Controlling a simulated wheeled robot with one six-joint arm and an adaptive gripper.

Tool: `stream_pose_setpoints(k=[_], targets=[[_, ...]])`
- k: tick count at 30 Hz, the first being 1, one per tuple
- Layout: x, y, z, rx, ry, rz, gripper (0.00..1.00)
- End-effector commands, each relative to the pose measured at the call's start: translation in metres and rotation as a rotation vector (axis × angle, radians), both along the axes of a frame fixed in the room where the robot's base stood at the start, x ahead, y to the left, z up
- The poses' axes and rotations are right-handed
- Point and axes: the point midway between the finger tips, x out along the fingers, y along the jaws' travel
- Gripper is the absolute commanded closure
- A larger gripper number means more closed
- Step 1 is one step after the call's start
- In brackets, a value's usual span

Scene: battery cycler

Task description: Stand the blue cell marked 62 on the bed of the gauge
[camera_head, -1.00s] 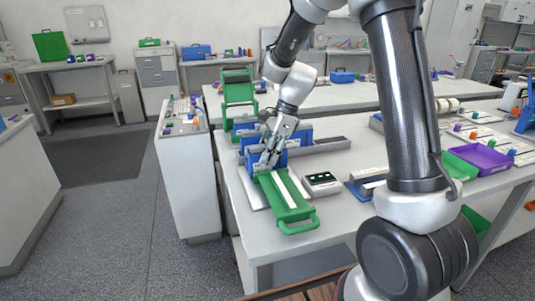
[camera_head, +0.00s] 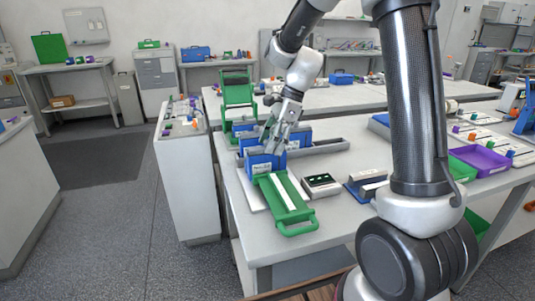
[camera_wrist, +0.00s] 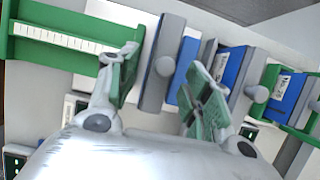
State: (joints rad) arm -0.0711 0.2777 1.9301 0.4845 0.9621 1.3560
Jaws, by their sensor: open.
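My gripper (camera_head: 273,138) is open above the row of blue blocks on the near bench. In the wrist view its two green-padded fingers (camera_wrist: 165,92) stand apart, with a grey plate with a knob (camera_wrist: 158,75) seen between and beyond them. The front blue block (camera_head: 262,163) has a white label and stands behind a green handled tray with a white strip (camera_head: 283,203). In the wrist view a labelled blue block (camera_wrist: 232,68) lies right of the fingers. No number 62 is readable, so I cannot pick out the blue cell. I cannot tell which fixture is the gauge.
A small box with a dark display (camera_head: 321,186) and a blue-and-grey fixture (camera_head: 366,186) stand right of the green tray. A purple tray (camera_head: 480,159) and rows of small coloured pieces lie farther right. A green rack (camera_head: 237,95) stands behind.

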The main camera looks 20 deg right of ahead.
Motion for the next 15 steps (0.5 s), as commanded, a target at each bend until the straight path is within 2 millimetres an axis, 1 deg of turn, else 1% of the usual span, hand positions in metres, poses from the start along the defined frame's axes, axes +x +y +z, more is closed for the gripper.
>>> stream_pose_setpoints(k=[1, 6, 10, 15], targets=[[0.001, -0.005, 0.012, 0.000, -0.006, -0.001, 0.50], [0.001, -0.019, 0.044, 0.000, -0.004, -0.002, 0.50], [0.000, -0.026, 0.060, -0.001, -0.002, -0.001, 0.50], [0.000, -0.029, 0.068, -0.001, 0.000, 0.001, 0.50]])
